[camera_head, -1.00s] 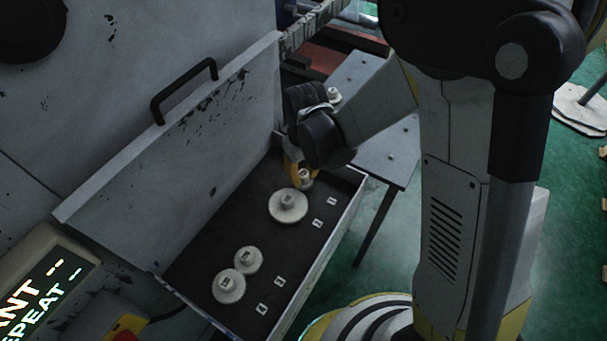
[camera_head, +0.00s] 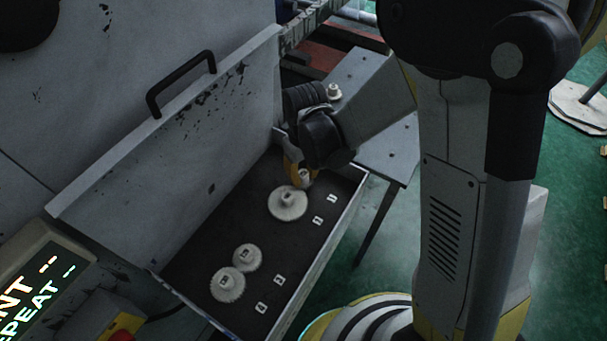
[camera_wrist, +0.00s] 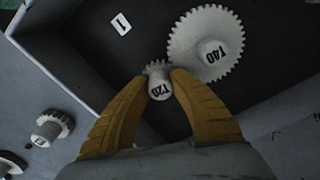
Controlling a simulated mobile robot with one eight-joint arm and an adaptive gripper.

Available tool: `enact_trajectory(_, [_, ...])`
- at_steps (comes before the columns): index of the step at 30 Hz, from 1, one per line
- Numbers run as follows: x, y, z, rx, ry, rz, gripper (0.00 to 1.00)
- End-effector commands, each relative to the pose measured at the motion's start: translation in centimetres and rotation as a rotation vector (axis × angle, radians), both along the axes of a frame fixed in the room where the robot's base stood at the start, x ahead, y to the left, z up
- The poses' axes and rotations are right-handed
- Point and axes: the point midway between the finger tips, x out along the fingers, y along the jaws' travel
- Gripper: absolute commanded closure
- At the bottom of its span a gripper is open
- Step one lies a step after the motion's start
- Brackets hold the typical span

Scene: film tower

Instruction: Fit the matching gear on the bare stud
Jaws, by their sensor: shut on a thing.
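My gripper (camera_wrist: 160,80) is shut on a small pale gear marked T20 (camera_wrist: 159,90), gripping its hub between the two yellow fingers. In the head view my gripper (camera_head: 301,176) is at the far end of the open drawer (camera_head: 328,257). A larger gear marked T40 (camera_wrist: 212,53) lies right beside the T20 gear; it also shows in the head view (camera_head: 287,207). Two more gears, one smaller (camera_head: 246,258) and one larger (camera_head: 227,287), lie close together nearer in the drawer. I cannot make out a bare stud clearly.
Several white number tags (camera_head: 317,221) lie along the drawer's right side. A grey table (camera_head: 388,150) stands beyond the drawer, with a pale part (camera_head: 334,91) on it. In the wrist view a gear (camera_wrist: 51,127) sits outside the drawer. The drawer's middle floor is clear.

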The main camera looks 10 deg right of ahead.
Motion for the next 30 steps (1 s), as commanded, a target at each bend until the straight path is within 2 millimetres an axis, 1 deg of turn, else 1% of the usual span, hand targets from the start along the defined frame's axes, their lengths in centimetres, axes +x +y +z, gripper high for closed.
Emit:
enact_trajectory(6, [0.0, 0.0, -0.4, 0.000, 0.000, 0.000, 1.00])
enact_trajectory(7, [0.0, 0.0, -0.3, 0.000, 0.000, 0.000, 0.67])
enact_trajectory(8, [0.0, 0.0, -0.3, 0.000, 0.000, 0.000, 0.57])
enact_trajectory(9, [0.0, 0.0, -0.3, 0.000, 0.000, 0.000, 0.52])
enact_trajectory(17, [0.0, 0.0, -0.3, 0.000, 0.000, 0.000, 0.52])
enact_trajectory(20, [0.0, 0.0, 0.2, 0.000, 0.000, 0.000, 0.52])
enact_trajectory(23, [-0.1, 0.0, 1.5, 0.000, 0.000, 0.000, 0.52])
enact_trajectory(26, [-0.1, -0.1, 3.5, 0.000, 0.000, 0.000, 0.52])
enact_trajectory(30, [-0.2, -0.1, 6.8, 0.000, 0.000, 0.000, 0.52])
